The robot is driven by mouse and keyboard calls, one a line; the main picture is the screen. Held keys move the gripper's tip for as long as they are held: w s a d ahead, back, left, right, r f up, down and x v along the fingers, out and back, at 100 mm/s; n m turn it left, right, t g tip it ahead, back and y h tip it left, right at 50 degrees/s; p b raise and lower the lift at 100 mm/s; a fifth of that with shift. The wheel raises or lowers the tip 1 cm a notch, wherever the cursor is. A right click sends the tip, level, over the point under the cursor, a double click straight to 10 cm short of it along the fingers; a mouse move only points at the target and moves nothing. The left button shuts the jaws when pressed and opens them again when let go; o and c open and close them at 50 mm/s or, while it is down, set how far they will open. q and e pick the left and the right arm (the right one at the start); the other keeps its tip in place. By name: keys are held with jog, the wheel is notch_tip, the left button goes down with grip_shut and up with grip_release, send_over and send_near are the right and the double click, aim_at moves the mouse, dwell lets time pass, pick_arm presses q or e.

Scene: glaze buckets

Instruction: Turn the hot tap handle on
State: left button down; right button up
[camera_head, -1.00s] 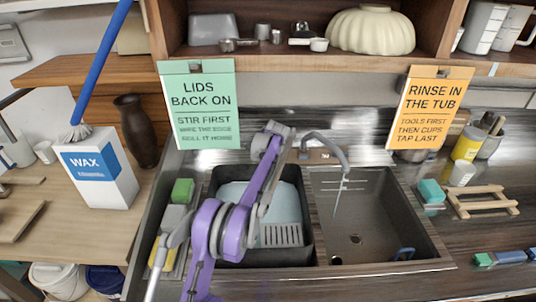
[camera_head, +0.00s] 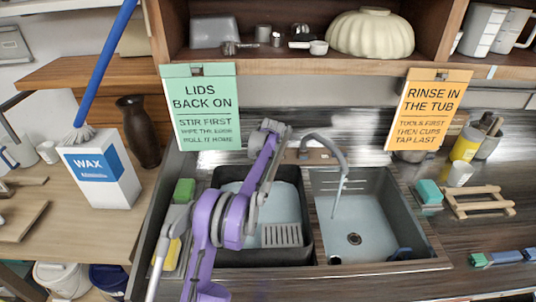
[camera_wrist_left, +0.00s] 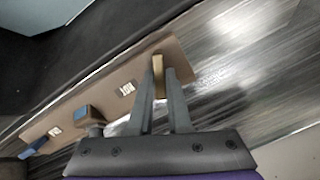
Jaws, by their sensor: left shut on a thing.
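The tap has a tan base plate (camera_head: 312,157) behind the sinks and a grey curved spout (camera_head: 338,152). In the left wrist view the plate (camera_wrist_left: 105,92) carries a small label reading HOT (camera_wrist_left: 125,89), a blue-topped part and another blue part farther left. My left gripper (camera_wrist_left: 160,68) is shut on a brass-coloured handle (camera_wrist_left: 159,82) near the plate's right end. In the head view my left gripper (camera_head: 276,133) is at the left of the tap, its fingertips hidden. A thin pale stream (camera_head: 336,194) hangs below the spout. My right gripper is not in view.
The right sink basin (camera_head: 395,205) has a pale blue-grey floor with a drain. The left basin holds a dark tub (camera_head: 310,240). Two hanging signs, one green (camera_head: 198,105) and one orange (camera_head: 430,110), flank the tap. A shelf (camera_head: 350,63) overhangs behind.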

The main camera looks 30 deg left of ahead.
pick_arm(q)
jog(key=shift+n, duration=0.5)
jog(key=c, duration=0.9)
grip_release()
jog(key=shift+o, duration=0.2)
jog(key=v, duration=1.1)
